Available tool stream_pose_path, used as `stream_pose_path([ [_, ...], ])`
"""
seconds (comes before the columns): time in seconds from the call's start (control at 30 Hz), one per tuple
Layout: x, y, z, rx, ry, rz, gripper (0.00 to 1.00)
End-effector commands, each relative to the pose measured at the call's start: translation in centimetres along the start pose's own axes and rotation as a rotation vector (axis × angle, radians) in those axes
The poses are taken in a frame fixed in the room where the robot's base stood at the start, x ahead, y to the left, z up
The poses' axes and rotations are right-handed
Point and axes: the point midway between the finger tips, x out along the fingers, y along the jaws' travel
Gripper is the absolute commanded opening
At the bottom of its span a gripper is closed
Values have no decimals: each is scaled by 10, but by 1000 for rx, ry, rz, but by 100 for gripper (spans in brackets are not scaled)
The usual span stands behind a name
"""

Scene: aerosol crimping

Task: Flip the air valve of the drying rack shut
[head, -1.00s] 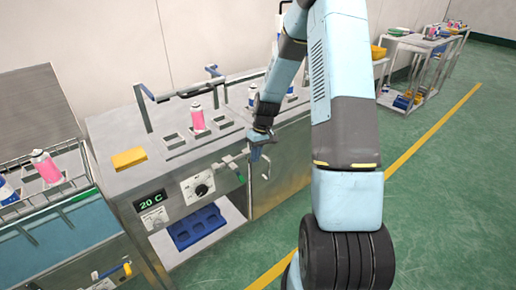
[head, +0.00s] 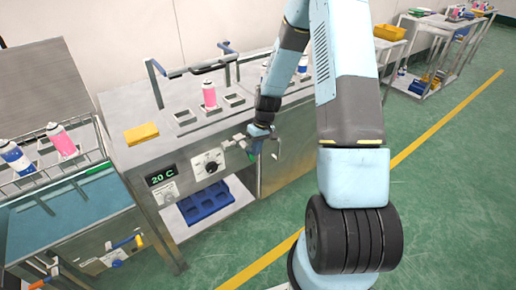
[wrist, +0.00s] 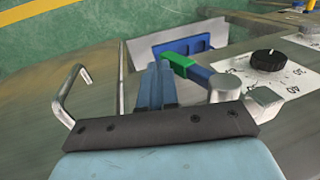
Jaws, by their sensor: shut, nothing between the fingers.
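The valve on the front of the steel bench has a green and blue lever (wrist: 185,68) and a metal cylinder body (wrist: 223,88), seen in the wrist view. In the head view, the same valve (head: 240,143) is on the bench front, right of the black dial. My gripper (wrist: 155,85) is shut and empty. Its blue fingers are just left of the lever's green end in the wrist view; I cannot tell whether they touch it. In the head view, my gripper (head: 257,137) is just right of the valve, and my arm covers part of the bench.
A black dial (wrist: 268,60) is right of the valve. A bent metal handle (wrist: 68,95) stands left of my fingers. A blue tray (head: 205,203) lies on the lower shelf. A blue-water tank (head: 70,205) is at left; green floor is open at right.

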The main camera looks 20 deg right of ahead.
Motion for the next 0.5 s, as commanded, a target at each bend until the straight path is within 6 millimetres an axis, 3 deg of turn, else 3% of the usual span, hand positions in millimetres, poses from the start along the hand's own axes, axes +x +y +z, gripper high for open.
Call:
stream_pose_path([
  [0.5, 4, 1, 0, -1, 0, 0, 0],
])
